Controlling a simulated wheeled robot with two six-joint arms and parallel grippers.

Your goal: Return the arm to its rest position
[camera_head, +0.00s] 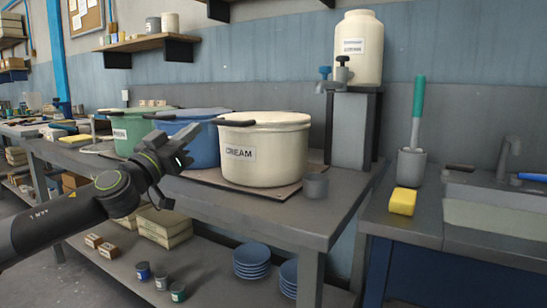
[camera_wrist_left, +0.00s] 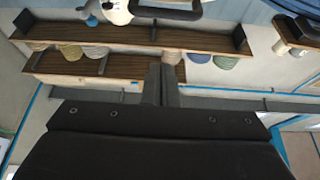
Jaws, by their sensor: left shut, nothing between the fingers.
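My left arm (camera_head: 60,222) comes in from the left, and its gripper (camera_head: 182,160) is raised in front of the pots on the workbench. The fingers are shut with nothing between them. In the left wrist view the two fingers (camera_wrist_left: 165,88) lie side by side, pointing away from the dark gripper body. The gripper overlaps the blue pot (camera_head: 205,140) in the picture; I cannot tell the exact gap between them. My right gripper is not in view.
A cream pot (camera_head: 275,158) and a green pot (camera_head: 128,133) stand on the bench (camera_head: 285,212). Blue plates (camera_head: 251,262) and boxes (camera_head: 165,227) are on the lower shelf. A yellow sponge (camera_head: 402,201) lies at right.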

